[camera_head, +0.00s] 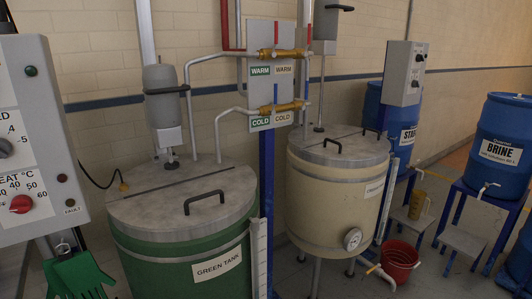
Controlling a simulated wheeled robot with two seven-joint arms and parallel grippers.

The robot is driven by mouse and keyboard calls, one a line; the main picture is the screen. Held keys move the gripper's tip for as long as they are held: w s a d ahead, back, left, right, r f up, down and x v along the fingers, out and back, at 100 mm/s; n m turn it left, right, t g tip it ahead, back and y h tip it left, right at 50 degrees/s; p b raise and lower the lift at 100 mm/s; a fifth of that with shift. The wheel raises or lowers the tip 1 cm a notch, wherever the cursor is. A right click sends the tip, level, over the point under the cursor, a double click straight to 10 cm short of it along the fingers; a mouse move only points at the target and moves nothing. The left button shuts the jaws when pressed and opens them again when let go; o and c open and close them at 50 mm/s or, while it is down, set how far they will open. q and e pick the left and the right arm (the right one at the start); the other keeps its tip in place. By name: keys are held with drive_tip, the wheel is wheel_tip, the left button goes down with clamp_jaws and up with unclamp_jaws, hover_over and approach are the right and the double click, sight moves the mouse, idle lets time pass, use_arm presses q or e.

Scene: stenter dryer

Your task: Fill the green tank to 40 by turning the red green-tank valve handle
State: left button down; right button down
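The green tank (185,262) stands at centre left with a grey lid (185,205) and a "GREEN TANK" label (217,267). A pale vertical level strip (259,258) runs down its right side; its reading is too small to make out. Above, a grey panel carries brass valves. The upper left valve has an upright red handle (276,33) above a green "WARM" label (261,71). A second red handle (305,36) stands to its right. A blue handle (275,94) is on the "COLD" row below. Neither of my grippers is in view.
A cream tank (335,195) stands right of the green tank. A red bucket (399,260) is on the floor. Blue drums, including one marked "BRINE" (503,140), stand at right.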

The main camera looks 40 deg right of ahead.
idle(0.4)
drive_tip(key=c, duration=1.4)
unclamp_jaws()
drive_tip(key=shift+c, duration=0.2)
